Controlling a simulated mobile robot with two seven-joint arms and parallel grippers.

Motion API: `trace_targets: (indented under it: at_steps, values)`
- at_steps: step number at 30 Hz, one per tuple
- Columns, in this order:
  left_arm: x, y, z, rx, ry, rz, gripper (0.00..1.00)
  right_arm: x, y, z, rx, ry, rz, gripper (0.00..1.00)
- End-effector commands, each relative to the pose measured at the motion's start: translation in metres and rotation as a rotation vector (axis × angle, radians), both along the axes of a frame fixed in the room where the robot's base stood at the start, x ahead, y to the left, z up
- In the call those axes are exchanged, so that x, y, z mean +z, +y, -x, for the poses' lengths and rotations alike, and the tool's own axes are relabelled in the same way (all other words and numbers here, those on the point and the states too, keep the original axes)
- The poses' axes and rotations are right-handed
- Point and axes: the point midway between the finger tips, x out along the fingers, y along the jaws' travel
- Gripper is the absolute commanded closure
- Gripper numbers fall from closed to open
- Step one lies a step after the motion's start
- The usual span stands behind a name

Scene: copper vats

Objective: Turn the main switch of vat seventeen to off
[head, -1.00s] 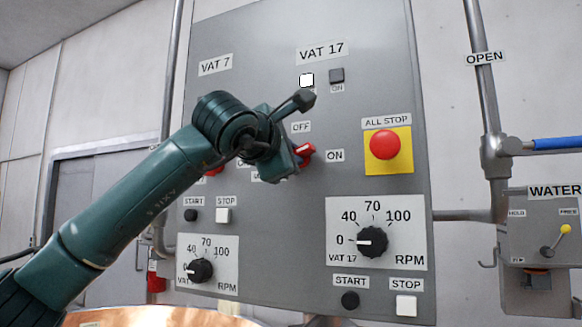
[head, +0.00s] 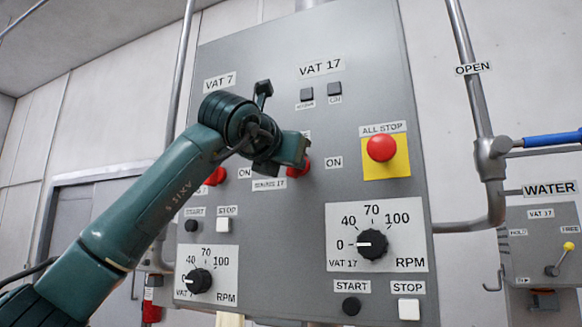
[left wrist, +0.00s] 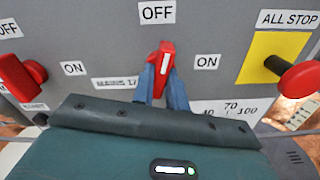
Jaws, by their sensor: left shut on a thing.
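The vat 17 main switch, a red handle with a white line (left wrist: 165,62), stands upright in the left wrist view, its line pointing up to the OFF label (left wrist: 157,12). ON labels sit to both sides of it. My left gripper (left wrist: 164,78) is shut on this handle, with one blue finger on each side. In the head view the red switch (head: 304,167) shows only partly behind my gripper (head: 299,158), and its OFF label is mostly hidden. Both small lamps under the VAT 17 label (head: 320,67) are dark. My right gripper is not in view.
The red all-stop button (head: 381,148) on its yellow plate is right of the switch. The vat 7 switch (left wrist: 22,76) is to the left. The vat 17 RPM dial (head: 372,244) sits below. A water box (head: 546,250) hangs at the far right.

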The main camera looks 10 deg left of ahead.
Motion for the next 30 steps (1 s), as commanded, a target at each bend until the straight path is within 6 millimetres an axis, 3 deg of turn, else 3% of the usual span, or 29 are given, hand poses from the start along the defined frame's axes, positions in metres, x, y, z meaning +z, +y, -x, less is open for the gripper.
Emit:
trace_targets:
  at_steps: [13,30]
  values:
    - [-0.0017,-0.0005,-0.0003,0.000,0.051,0.243,1.00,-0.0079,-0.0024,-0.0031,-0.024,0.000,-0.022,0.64]
    - [-0.0011,-0.0005,-0.0003,-0.001,0.060,0.288,1.00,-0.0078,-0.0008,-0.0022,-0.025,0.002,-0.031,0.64]
